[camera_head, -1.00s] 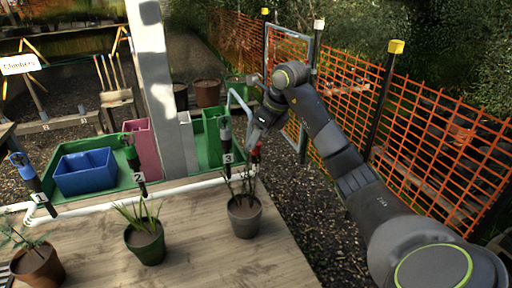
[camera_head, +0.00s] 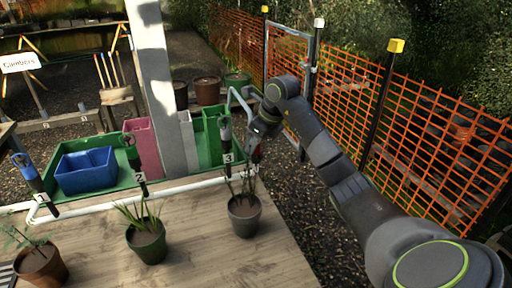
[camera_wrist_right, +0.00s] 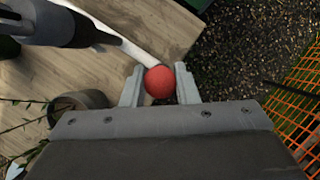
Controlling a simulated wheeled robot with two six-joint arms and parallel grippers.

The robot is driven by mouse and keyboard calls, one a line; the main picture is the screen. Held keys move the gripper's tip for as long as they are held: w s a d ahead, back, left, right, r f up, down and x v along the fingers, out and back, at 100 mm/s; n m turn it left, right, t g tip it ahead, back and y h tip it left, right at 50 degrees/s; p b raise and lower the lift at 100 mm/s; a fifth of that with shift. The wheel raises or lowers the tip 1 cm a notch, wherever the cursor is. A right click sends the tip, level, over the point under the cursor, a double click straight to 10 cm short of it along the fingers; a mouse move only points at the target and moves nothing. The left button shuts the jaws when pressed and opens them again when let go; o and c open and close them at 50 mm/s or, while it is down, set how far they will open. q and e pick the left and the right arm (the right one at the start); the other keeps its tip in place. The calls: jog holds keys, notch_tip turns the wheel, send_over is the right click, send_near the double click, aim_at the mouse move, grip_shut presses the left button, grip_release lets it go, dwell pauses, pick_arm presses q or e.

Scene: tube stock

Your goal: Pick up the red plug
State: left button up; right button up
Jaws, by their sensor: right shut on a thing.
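The red plug (camera_wrist_right: 159,82) is a round red ball in the right wrist view. It sits between the two pale fingers of my right gripper (camera_wrist_right: 159,72), which is shut on it. The plug is at the end of the white pipe (camera_wrist_right: 140,52), just past the wooden table's edge; whether it still touches the pipe I cannot tell. In the head view my right gripper (camera_head: 253,157) is beside the tap marked 3 (camera_head: 226,140), and the plug is mostly hidden there. My left gripper is not in view.
Taps 1 (camera_head: 27,172) and 2 (camera_head: 133,155) rise along the pipe to the left. A grey post (camera_head: 155,90) stands behind. Orange mesh fencing (camera_head: 440,130) is at right.

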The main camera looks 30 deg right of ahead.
jog(key=shift+r, duration=0.1)
notch_tip(320, 180, up, 7)
jog(key=shift+r+b, duration=0.1)
jog(key=shift+b, duration=0.55)
jog(key=shift+r+p, duration=0.6)
jog(key=shift+r, duration=0.1)
jog(key=shift+r+p, duration=0.7)
notch_tip(320, 180, up, 5)
jog(key=p, duration=0.5)
